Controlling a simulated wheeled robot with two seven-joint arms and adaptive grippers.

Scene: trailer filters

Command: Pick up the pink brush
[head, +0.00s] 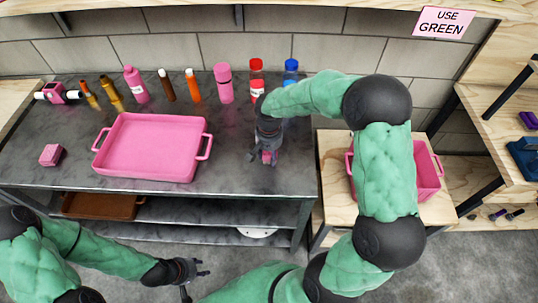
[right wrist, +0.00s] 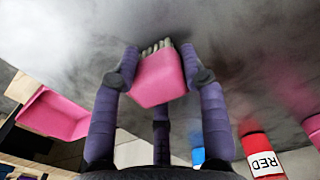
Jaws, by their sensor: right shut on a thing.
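The pink brush (right wrist: 158,80) is a pink block with pale bristles at its far end, seen in the right wrist view. My right gripper (right wrist: 160,72) is shut on it, with purple fingers on both sides. In the head view my right gripper (head: 267,152) is at the right part of the grey counter, and only a little of the brush shows between the fingers. I cannot tell whether the brush touches the counter. My left gripper (head: 190,277) is low in front of the counter, its fingers apart and empty.
A pink tray (head: 150,178) and a small pink block (head: 51,154) are on the grey counter (head: 232,170). Several bottles, including a red one (head: 256,90) and a blue one (head: 291,70), line the back. A pink bin (head: 429,172) stands on a wooden table at right.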

